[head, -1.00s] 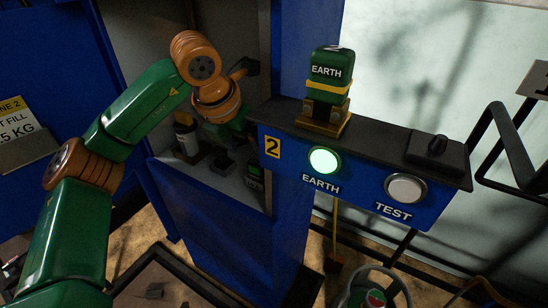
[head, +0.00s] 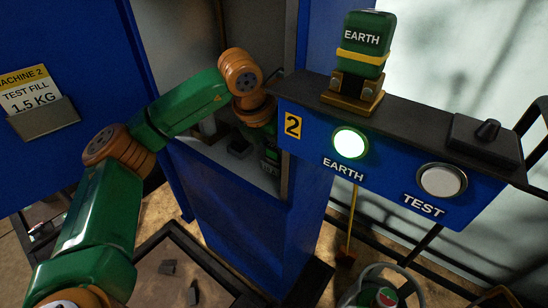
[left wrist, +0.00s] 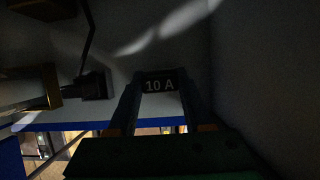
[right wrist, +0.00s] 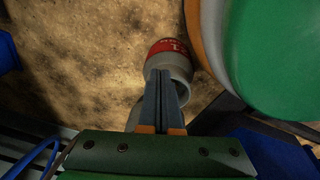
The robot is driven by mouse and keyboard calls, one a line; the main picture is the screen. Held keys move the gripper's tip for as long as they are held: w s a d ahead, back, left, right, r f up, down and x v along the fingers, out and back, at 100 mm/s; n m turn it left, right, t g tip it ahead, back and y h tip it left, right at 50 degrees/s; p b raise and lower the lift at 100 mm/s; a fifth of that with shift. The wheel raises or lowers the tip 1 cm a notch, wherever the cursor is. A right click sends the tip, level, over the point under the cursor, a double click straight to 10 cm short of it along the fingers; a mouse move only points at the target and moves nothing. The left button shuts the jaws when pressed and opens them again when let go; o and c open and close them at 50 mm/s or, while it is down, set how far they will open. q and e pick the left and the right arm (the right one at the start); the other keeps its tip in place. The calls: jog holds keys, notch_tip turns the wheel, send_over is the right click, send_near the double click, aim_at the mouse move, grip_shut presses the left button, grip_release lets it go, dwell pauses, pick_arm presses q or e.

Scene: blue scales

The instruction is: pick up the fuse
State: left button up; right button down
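A small dark block marked 10 A, which looks like the fuse (left wrist: 159,86), sits between my left fingertips in the left wrist view. The fingers of my left gripper (left wrist: 160,92) lie close along both its sides; I cannot tell whether they press on it. In the head view my left gripper (head: 270,157) reaches down into the open blue cabinet, its tips and the fuse hidden or too dark to make out. My right gripper (right wrist: 164,82) has its fingers together with nothing between them, over sandy floor in the right wrist view.
The blue cabinet (head: 245,230) has a console with a lit EARTH button (head: 350,143), a TEST button (head: 441,181) and a green EARTH block (head: 368,38). A brass-ended part (left wrist: 46,86) lies left of the left fingers. A red-banded can (right wrist: 170,58) is beyond the right fingertips.

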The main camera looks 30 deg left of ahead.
pick_arm(q)
grip_shut()
jog(key=shift+r, duration=0.1)
